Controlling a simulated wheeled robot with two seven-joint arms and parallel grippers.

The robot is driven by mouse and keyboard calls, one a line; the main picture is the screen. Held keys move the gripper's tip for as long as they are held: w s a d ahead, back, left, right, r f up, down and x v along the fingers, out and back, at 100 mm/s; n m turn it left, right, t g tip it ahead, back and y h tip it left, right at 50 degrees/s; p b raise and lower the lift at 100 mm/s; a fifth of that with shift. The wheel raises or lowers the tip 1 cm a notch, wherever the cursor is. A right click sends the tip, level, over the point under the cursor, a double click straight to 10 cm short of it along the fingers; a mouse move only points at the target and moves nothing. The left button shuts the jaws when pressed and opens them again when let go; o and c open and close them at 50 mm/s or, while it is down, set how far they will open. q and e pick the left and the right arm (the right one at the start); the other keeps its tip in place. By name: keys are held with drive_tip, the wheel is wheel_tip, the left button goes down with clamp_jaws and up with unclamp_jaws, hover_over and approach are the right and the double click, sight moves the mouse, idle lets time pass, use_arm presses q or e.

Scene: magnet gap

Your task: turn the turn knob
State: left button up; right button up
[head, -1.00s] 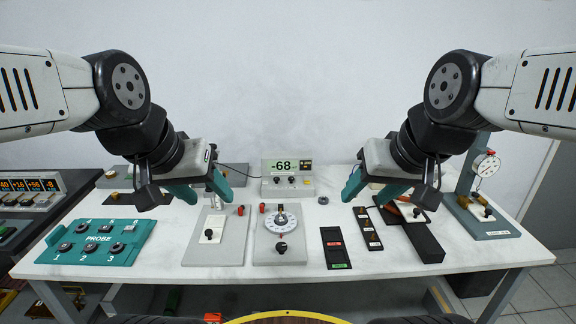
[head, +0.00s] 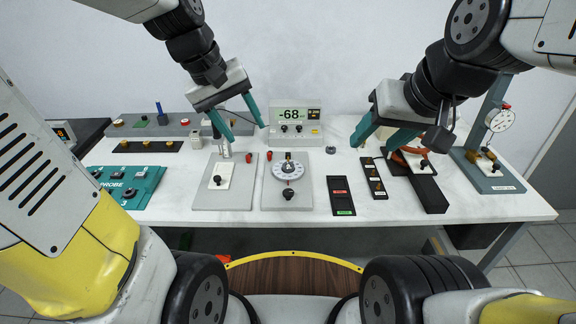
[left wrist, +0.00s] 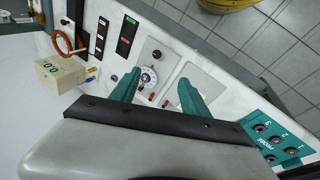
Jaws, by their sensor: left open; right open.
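A grey plate (head: 273,202) on the white table carries a round white dial (head: 291,170) with a black knob (head: 288,193) in front of it. I cannot tell for sure which part is the turn knob. In the left wrist view the dial (left wrist: 149,78) appears between my left fingers. My left gripper (head: 246,133) is open and empty, above and behind the plate, to its left in the head view. My right gripper (head: 373,147) is open and empty, behind and to the right of the plate.
A second grey plate (head: 238,195) with a stand is left of the dial plate. A display reading -68 (head: 295,115) stands behind. A teal probe block (head: 146,188) is at left. Black trays (head: 340,187) and a gauge stand (head: 482,165) are at right.

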use_arm(q)
drive_tip(key=w+d+f+n+g, duration=0.3)
drive_tip(key=w+d+f+n, duration=0.1)
drive_tip(key=w+f, duration=0.55)
drive_tip(key=n+g, duration=0.2)
drive_tip(key=n, duration=0.1)
approach(288, 191)
drive_tip(key=x, duration=0.8)
drive_tip(key=shift+s+f, duration=0.1)
drive_tip(key=shift+f, duration=0.05)
